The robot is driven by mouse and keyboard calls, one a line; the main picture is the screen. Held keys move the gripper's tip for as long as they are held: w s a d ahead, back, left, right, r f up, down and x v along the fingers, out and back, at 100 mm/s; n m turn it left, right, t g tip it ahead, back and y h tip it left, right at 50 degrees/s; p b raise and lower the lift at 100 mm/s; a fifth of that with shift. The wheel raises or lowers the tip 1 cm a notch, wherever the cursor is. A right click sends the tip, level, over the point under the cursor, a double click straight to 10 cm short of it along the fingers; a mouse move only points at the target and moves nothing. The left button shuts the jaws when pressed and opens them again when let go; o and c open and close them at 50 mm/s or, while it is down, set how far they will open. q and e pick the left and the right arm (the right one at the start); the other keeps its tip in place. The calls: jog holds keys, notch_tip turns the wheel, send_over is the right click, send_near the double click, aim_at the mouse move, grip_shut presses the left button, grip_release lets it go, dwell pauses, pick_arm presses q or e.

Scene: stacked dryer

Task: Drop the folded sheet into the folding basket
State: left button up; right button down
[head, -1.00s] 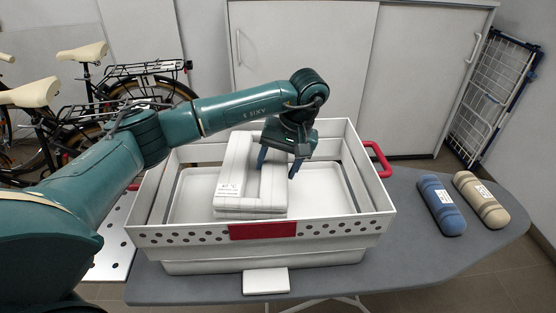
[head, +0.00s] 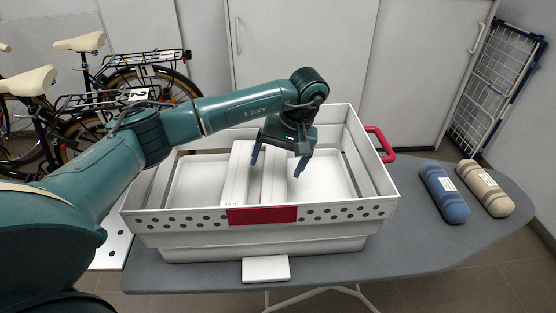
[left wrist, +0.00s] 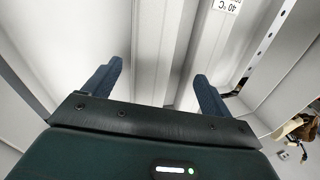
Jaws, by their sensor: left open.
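The folded sheet (head: 238,180) is white with a small printed label and lies inside the folding basket, its lower front partly hidden by the basket's front wall. The basket (head: 330,212) is a white crate with a red front panel and a red handle, standing open on the ironing board. My left gripper (head: 277,163) hangs over the basket with its blue fingers apart, above the sheet and holding nothing. In the left wrist view the open fingers (left wrist: 158,70) have the white folds of the sheet (left wrist: 155,45) beyond them. My right gripper is out of view.
A blue roll (head: 443,192) and a beige roll (head: 485,188) lie on the grey ironing board (head: 400,240) to the right. A small white block (head: 266,269) sits before the basket. Bicycles (head: 90,95) stand left, cabinets (head: 305,50) behind, and a drying rack (head: 500,90) at the right.

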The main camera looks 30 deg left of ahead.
pick_arm(q)
jog(key=p+v, duration=0.1)
jog(key=v, duration=1.2)
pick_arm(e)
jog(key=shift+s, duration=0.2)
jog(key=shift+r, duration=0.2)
